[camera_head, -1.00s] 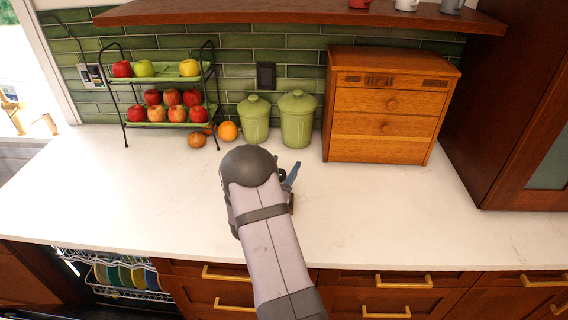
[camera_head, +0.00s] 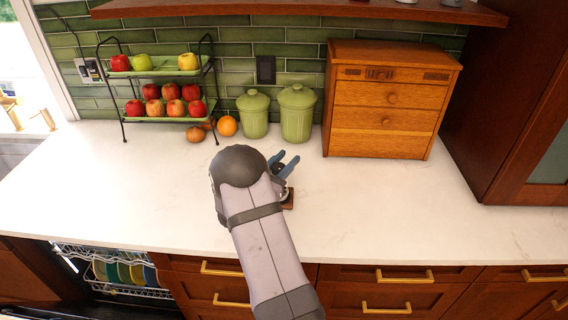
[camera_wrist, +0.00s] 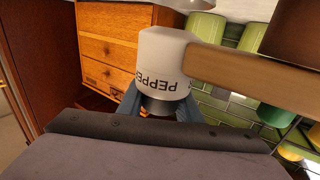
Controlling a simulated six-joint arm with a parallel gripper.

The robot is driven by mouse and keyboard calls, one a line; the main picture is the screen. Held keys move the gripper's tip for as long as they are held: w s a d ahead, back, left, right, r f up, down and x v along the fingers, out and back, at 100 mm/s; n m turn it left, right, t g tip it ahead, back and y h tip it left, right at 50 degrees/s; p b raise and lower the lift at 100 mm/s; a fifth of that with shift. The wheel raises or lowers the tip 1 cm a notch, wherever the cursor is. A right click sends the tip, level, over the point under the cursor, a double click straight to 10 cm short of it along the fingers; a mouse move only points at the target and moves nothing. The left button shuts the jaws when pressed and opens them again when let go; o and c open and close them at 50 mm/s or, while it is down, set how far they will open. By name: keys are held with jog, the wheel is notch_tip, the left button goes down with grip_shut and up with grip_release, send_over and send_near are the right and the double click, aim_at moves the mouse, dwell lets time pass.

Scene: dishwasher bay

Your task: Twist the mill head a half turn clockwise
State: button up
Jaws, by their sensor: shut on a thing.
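The pepper mill shows upside down in the wrist view, with a white body (camera_wrist: 160,52) lettered "PEPPER" and a dark metallic head (camera_wrist: 160,104). My gripper (camera_wrist: 158,108) is shut on the mill head, one blue finger on each side. In the head view my gripper (camera_head: 283,164) is over the counter, its blue fingers partly showing beside my wrist. My arm hides most of the mill there. How far the head has turned cannot be told.
A wooden piece (camera_wrist: 255,80) stands against the mill body; its wooden base (camera_head: 289,200) shows on the counter. Behind are two green canisters (camera_head: 297,115), a wooden drawer chest (camera_head: 383,118) and a fruit rack (camera_head: 165,73). The counter (camera_head: 400,210) to the right is clear.

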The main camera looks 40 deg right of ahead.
aim_at(279, 169)
jog(key=shift+s+m+g+h+b, duration=0.15)
jog(key=shift+s+m+g+b, duration=0.15)
jog(key=shift+m+g, duration=0.55)
jog(key=shift+s+m+g+h+b, duration=0.15)
jog(key=shift+m+g+b, duration=0.25)
jog(key=shift+g, duration=0.75)
jog(key=o, duration=1.1)
jog(key=shift+c, duration=0.2)
jog(key=a+b, duration=0.2)
jog(key=a, duration=0.5)
jog(key=shift+s+a+b, duration=0.15)
jog(key=shift+b, duration=0.2)
jog(key=shift+r, duration=0.1)
